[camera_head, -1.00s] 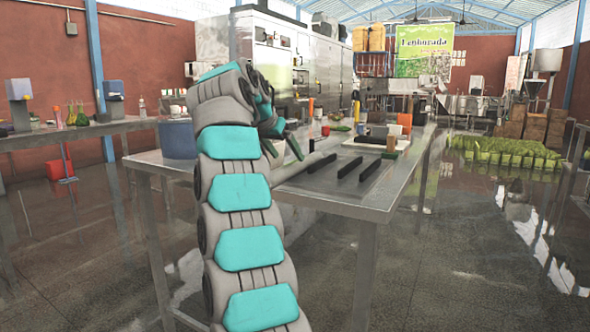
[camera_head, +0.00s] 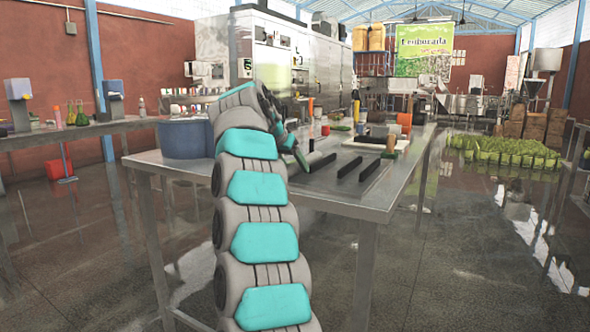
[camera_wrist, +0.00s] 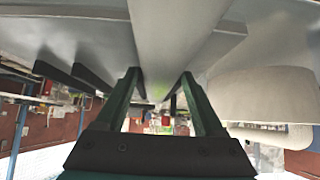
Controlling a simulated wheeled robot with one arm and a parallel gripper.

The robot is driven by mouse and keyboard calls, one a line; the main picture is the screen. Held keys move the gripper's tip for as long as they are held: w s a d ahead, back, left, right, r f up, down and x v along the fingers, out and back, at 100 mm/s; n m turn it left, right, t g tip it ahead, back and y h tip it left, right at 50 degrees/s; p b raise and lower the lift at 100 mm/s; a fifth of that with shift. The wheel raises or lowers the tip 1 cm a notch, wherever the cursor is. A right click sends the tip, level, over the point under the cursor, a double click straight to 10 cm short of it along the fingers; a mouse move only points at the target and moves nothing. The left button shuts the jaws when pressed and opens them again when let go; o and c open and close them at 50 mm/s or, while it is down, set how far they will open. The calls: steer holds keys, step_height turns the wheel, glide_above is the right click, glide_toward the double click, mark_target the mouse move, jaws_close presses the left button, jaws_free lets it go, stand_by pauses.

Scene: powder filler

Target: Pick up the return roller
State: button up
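The return roller, a long smooth light grey cylinder (camera_wrist: 172,38), runs down the middle of the wrist view from its top edge and narrows with distance. My gripper (camera_wrist: 160,75) has two dark green fingers standing apart, one on each side of the roller's line. I cannot tell whether either finger touches it. In the head view my gripper (camera_head: 297,160) is low over the near part of the metal table (camera_head: 340,200), left of the dark bars. There my arm hides most or all of the roller.
Several dark bars (camera_head: 350,168) lie on the table just right of my gripper; they also show in the wrist view (camera_wrist: 98,77). A blue drum (camera_head: 184,140) stands at the table's left end. A white tray (camera_head: 366,144) lies beyond the bars. The table's front right is bare.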

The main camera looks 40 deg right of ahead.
jaws_close()
stand_by(0.3)
stand_by(0.3)
